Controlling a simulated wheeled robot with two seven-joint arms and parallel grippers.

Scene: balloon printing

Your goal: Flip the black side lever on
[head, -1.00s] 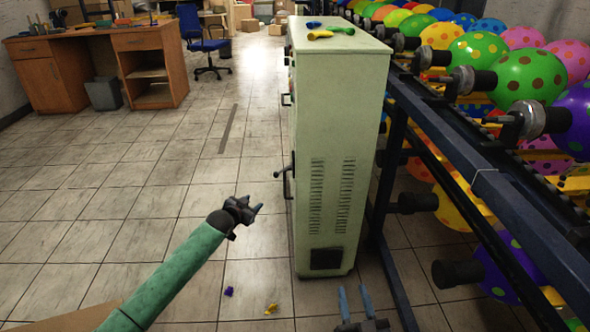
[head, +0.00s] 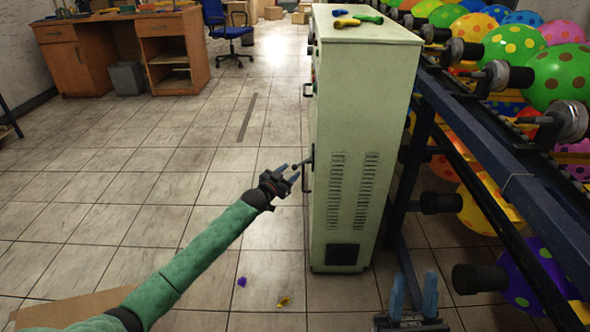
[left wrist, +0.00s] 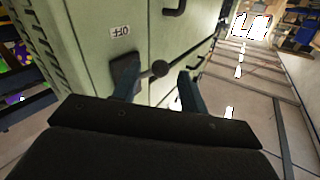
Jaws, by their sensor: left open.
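The black side lever (head: 307,167) is on the left face of the pale green cabinet (head: 362,150). In the left wrist view the lever's round knob (left wrist: 160,68) shows beside its dark mount (left wrist: 124,72), below an "OFF" label (left wrist: 120,32) on the cabinet (left wrist: 92,30). My left gripper (head: 291,177) is open at the lever; its fingers (left wrist: 158,88) lie on either side of the knob in the left wrist view. I cannot tell whether they touch it. My right gripper (head: 414,296) is at the bottom of the head view, fingers apart and empty.
Limp balloons (head: 358,19) lie on the cabinet top. A dark rack (head: 500,180) with inflated spotted balloons stands close on the right. Two small scraps (head: 242,282) (head: 284,302) lie on the floor. The tiled floor (head: 120,200) on the left is open.

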